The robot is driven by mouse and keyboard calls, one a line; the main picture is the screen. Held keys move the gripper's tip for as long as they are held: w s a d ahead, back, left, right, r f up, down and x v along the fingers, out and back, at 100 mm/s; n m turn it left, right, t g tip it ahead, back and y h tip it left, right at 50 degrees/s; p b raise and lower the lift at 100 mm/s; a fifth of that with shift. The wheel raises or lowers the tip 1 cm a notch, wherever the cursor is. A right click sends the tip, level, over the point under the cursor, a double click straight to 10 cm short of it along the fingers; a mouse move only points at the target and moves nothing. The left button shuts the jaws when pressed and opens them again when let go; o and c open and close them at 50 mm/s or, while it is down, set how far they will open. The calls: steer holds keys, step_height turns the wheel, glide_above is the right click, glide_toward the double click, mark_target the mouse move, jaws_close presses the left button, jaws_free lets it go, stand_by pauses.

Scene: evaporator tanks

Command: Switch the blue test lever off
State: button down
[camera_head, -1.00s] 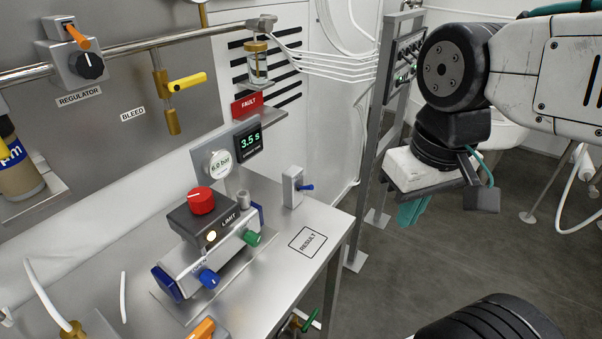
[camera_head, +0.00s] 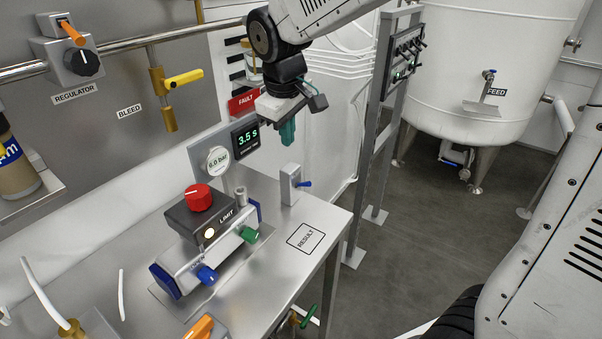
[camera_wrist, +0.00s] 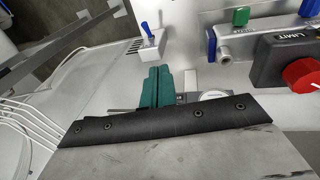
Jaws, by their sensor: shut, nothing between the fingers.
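The blue test lever (camera_head: 305,184) sticks out to the right from a small white switch box (camera_head: 290,186) standing on the steel bench. In the wrist view the lever (camera_wrist: 146,28) points up and away from its box (camera_wrist: 148,46). My gripper (camera_head: 287,142) has teal fingers, shut and empty, pointing down above the switch box and apart from it. In the wrist view the gripper (camera_wrist: 159,72) is just below the box in the picture, and nothing hides the lever.
A valve block (camera_head: 212,252) with a red knob (camera_head: 198,197), a blue handle and a green handle stands left of the switch. A display (camera_head: 246,138) reads 3.5 s. The RESULT square (camera_head: 305,237) is bare. A grey frame (camera_head: 372,150) stands right of the bench.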

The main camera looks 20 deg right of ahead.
glide_toward(302, 184)
step_height(302, 184, down, 2)
steer(key=w+a, duration=0.1)
steer(key=a, duration=0.1)
steer(key=d+f, duration=0.2)
steer(key=f, duration=0.1)
steer(key=shift+w+d+f, duration=0.15)
steer(key=shift+d+f, duration=0.05)
steer(key=shift+f, duration=0.05)
